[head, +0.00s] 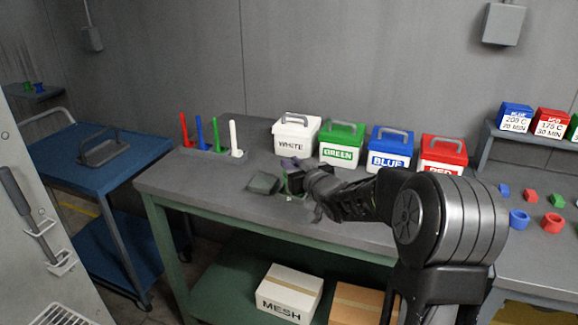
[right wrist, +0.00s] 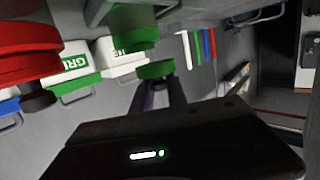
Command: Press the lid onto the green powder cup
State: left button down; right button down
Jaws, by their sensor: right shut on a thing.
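My right gripper (head: 300,180) reaches in from the right over the workbench; in the right wrist view its two fingers (right wrist: 160,90) are shut on a small round green lid (right wrist: 155,70). In that view, which is upside down, a green cup (right wrist: 133,27) shows close to the lid, against a grey fixture (right wrist: 103,10). A narrow gap shows between lid and cup in the picture, and they look slightly offset sideways. In the head view the gripper largely hides the cup and lid. My left gripper is not in view.
Boxes marked WHITE (head: 297,135), GREEN (head: 341,145), BLUE (head: 389,150) and RED (head: 443,156) line the back of the workbench (head: 210,185). Coloured sticks (head: 214,135) stand at its left. A large red object (right wrist: 28,45) is close in the right wrist view. A blue cart (head: 60,150) stands left.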

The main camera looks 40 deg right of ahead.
jog(key=shift+w+d+f+p, duration=0.1)
jog(key=shift+w+d+p, duration=0.1)
jog(key=shift+w+d, duration=0.3)
jog(key=shift+w+d+p, duration=0.2)
jog(key=shift+w+d, duration=0.05)
jog(key=shift+d, duration=0.3)
jog(key=shift+f+b, duration=0.95)
jog(key=shift+b, duration=0.1)
jog(key=shift+f, duration=0.1)
jog(key=c, duration=1.2)
grip_release()
jog(key=shift+c, duration=0.2)
jog(key=shift+r+p, duration=1.3)
jog(key=shift+r, duration=1)
jog(key=shift+c, duration=0.2)
